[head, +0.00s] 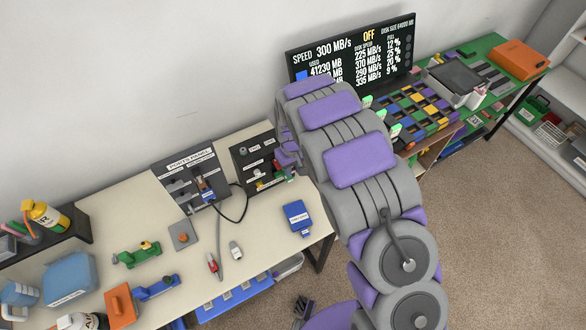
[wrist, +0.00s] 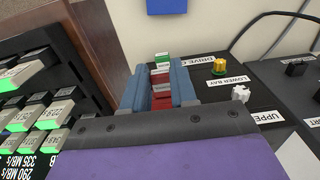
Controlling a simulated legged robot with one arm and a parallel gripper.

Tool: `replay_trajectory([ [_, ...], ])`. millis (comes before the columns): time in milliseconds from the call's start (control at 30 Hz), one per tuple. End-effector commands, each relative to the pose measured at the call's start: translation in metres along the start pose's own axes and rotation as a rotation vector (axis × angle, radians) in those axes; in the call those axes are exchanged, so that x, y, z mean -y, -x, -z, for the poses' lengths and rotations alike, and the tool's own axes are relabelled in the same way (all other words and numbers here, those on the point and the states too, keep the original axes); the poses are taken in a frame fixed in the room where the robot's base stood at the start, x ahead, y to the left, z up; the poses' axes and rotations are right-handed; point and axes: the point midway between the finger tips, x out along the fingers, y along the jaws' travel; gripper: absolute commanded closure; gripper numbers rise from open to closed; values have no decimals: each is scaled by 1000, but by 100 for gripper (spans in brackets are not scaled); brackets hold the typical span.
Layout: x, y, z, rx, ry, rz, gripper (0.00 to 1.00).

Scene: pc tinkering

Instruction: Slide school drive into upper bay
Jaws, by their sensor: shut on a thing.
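My gripper (head: 287,155) is at the right side of the black drive panel (head: 246,170) in the head view. In the wrist view my gripper (wrist: 160,74) has its two blue-grey fingers closed around a red piece with a pale label (wrist: 162,88), which I take to be the school drive; its label is unreadable. A green-topped piece (wrist: 162,57) shows beyond it, and I cannot tell whether they are separate. The panel carries a "LOWER BAY" label (wrist: 228,80) and a partly cut-off "UPPER" label (wrist: 268,117). The bay openings are hidden from view.
A blue labelled drive (head: 297,216) lies on the table. A monitor (head: 352,52) stands behind my arm.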

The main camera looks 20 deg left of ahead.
Motion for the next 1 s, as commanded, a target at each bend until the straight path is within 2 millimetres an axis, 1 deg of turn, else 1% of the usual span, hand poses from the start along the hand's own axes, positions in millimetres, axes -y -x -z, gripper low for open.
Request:
replay_trajectory([
  [767, 0, 0, 16, -2, 1, -1, 100],
  [800, 0, 0, 16, -2, 0, -1, 70],
  [1000, 0, 0, 15, -1, 0, -1, 51],
])
